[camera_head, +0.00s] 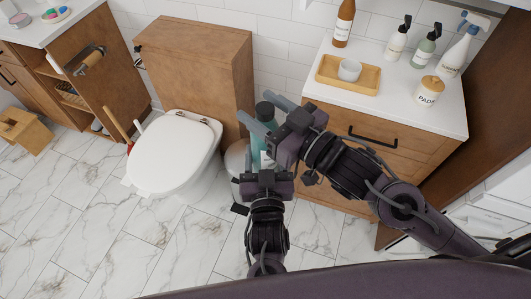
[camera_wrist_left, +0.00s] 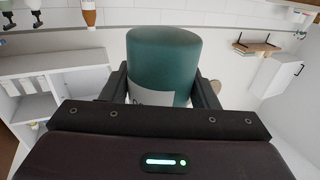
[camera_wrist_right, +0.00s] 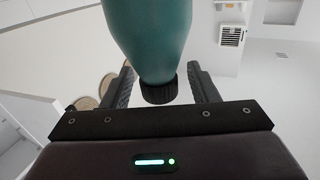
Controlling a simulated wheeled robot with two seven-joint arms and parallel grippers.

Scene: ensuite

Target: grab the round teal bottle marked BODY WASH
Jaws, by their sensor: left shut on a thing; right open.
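The teal bottle (camera_head: 257,138) has a rounded body, a black cap (camera_head: 264,110) and a white label whose text I cannot read. In the head view it is held in front of the cabinet, cap up. My left gripper (camera_head: 266,172) is shut on its lower body; in the left wrist view the bottle (camera_wrist_left: 165,55) fills the space between the fingers. My right gripper (camera_head: 260,107) is open, with its fingers on either side of the cap. In the right wrist view the cap (camera_wrist_right: 158,88) sits between the spread fingers, apart from both.
A white toilet (camera_head: 172,152) stands to the left. The wooden cabinet's white top (camera_head: 395,100) carries a wooden tray (camera_head: 335,85) with a cup, an amber bottle (camera_head: 343,24), two pump bottles, a spray bottle (camera_head: 455,52) and a PADS jar (camera_head: 430,91). The marble floor (camera_head: 110,220) is clear at lower left.

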